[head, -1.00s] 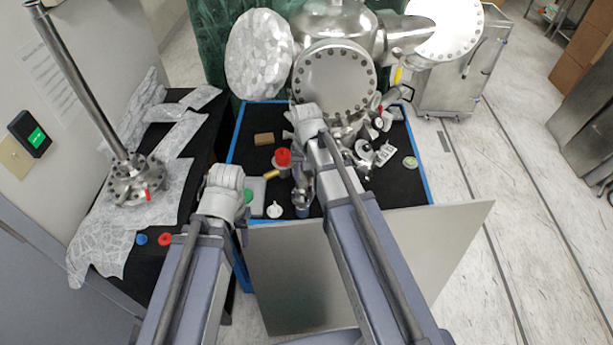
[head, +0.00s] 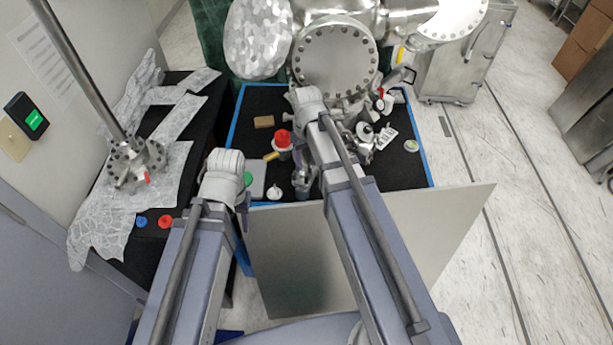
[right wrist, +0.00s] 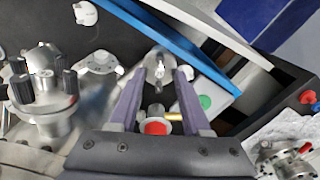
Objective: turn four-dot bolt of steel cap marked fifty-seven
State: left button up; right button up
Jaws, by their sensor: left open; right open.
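A round steel cap (head: 337,62) with a ring of bolts closes the chamber port facing me in the head view. A second bolted cap (head: 452,16) is cut off at the top right. I cannot read a number or dots on either. My right gripper (right wrist: 165,72) is open in the right wrist view. Its fingers are apart, with a small whitish metal piece visible between the tips; I cannot tell whether they touch it.
The blue-edged black table (head: 250,108) holds a red-topped jar (head: 283,140), a wooden block (head: 264,121) and small fittings. A grey panel (head: 440,235) stands along its front. A steel flange with a tube (head: 136,160) stands on foil at left.

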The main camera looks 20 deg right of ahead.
aim_at(306, 177)
notch_tip(306, 177, down, 7)
jog(key=b, duration=0.5)
jog(key=shift+r+b, duration=0.2)
jog(key=shift+b, duration=0.2)
jog(key=shift+r, duration=0.1)
grip_shut()
